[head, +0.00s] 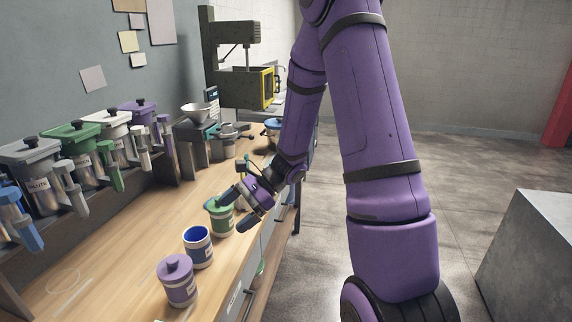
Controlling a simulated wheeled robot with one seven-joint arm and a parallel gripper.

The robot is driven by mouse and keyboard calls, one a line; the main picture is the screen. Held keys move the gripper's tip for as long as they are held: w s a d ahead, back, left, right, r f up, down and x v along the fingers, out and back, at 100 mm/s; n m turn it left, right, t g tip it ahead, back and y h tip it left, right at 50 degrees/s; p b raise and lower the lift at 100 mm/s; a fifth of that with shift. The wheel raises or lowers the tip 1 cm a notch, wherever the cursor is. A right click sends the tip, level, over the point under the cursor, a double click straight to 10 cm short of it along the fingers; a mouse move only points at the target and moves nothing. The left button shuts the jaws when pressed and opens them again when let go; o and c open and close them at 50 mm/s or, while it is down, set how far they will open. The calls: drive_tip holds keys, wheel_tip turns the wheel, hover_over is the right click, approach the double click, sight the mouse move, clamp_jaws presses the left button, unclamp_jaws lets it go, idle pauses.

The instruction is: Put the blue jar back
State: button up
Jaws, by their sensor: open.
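The blue jar (198,250) stands upright on the wooden counter. It has a pale label band and no lid on it, and its blue inside shows. A green jar (221,220) stands just behind it, and a purple jar (177,283) with a knobbed lid stands in front of it. My gripper (231,213) is open at the green jar, with one finger over its top left and the other at its right side. I cannot tell whether the fingers touch it. My gripper is behind and to the right of the blue jar, apart from it.
Several lidded dispensers (77,138) line the counter's left side. A scale with a funnel (199,112) and a dark press machine (236,75) stand at the back. The counter (112,262) is clear left of the jars. A grey block (528,240) stands at right.

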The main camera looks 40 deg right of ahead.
drive_tip(key=s+r+n+t+h, duration=0.2)
drive_tip(key=s+r+n+h, duration=0.9)
drive_tip(key=s+r+n, duration=0.6)
drive_tip(key=s+r, duration=0.5)
drive_tip(key=r, duration=0.1)
drive_tip(key=shift+s+a+r+n+t+h, duration=0.25)
drive_tip(key=shift+r+n+t+h, duration=0.05)
drive_tip(key=shift+r, duration=0.05)
idle(0.4)
